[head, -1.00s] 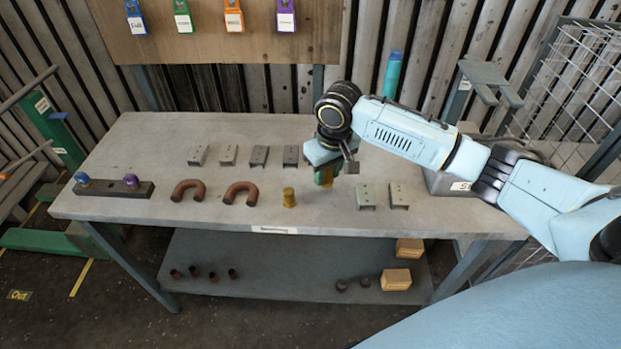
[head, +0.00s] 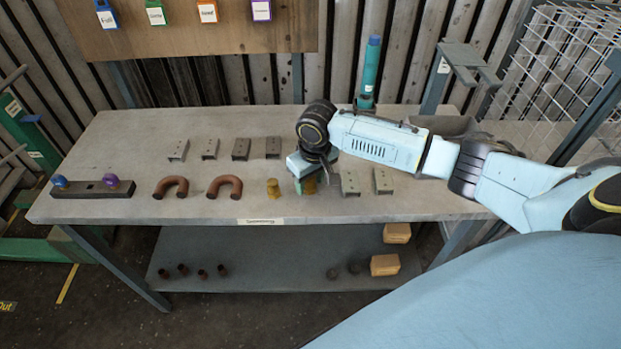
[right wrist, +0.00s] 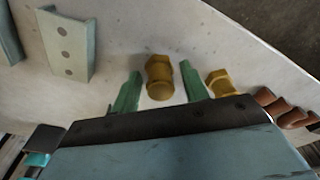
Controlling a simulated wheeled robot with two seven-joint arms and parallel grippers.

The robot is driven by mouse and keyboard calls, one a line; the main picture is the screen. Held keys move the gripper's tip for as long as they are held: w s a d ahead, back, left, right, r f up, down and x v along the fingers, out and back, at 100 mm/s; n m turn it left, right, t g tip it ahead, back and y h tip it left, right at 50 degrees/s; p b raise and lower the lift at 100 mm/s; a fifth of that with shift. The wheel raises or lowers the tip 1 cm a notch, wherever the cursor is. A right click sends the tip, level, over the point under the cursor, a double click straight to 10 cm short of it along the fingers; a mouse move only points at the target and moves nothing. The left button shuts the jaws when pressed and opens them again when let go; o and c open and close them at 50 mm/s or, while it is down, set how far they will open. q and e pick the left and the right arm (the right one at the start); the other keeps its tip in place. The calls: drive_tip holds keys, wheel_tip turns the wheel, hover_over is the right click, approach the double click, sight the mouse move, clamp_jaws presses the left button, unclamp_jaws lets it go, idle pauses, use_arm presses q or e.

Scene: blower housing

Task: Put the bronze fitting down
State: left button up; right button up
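One bronze fitting (right wrist: 160,77) is between the two green fingers of my right gripper (right wrist: 160,88), with a narrow gap showing on each side. In the head view this fitting (head: 309,186) is partly hidden under the gripper (head: 308,178), low at the tabletop. It looks upright on the table (head: 130,140), but its base contact is hard to see. A second bronze fitting (head: 273,188) stands just to the left; it also shows in the right wrist view (right wrist: 220,83), outside the fingers. My left gripper is not in view.
Grey brackets (head: 350,183) stand close to the right of the gripper, more (head: 241,149) behind left. Copper U-bends (head: 224,187) lie to the left. A grey bin (head: 440,126) stands at the back right. The table's front edge is close.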

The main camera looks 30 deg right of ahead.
sight(314, 190)
drive_tip(key=shift+o, duration=0.8)
drive_tip(key=shift+r, duration=0.2)
wheel_tip(314, 190, up, 12)
drive_tip(key=s+p, duration=0.1)
drive_tip(key=shift+s, duration=0.2)
drive_tip(key=shift+f, duration=0.1)
